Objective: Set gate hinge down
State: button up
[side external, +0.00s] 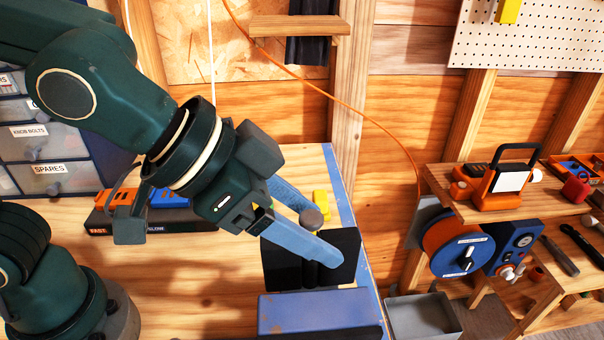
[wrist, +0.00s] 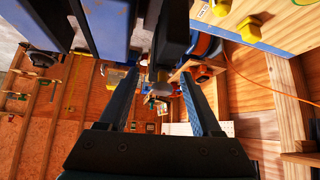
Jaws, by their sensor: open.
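The gate hinge looks to be the black two-leaf piece (side external: 281,272) in the side view, with a barrel between its leaves. It is at the right end of the bench, behind a blue box (side external: 318,312). My gripper (side external: 326,236) has two blue fingers spread apart. The nearer finger crosses in front of the hinge and hides part of it; I cannot tell whether they touch. In the wrist view the fingers (wrist: 160,78) stand apart, with a dark piece (wrist: 172,40), perhaps the hinge, beyond them.
A grey knob (side external: 311,218) and a yellow block (side external: 321,204) are close to my fingers. The bench's blue edge (side external: 369,290) is just right of the hinge, with a grey tray (side external: 424,318) beyond it. A drawer cabinet (side external: 45,150) stands left.

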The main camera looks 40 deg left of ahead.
jog(key=shift+w+d+f, duration=0.1)
jog(key=shift+w+f, duration=0.05)
jog(key=shift+f, duration=0.05)
grip_shut()
dwell(1.4)
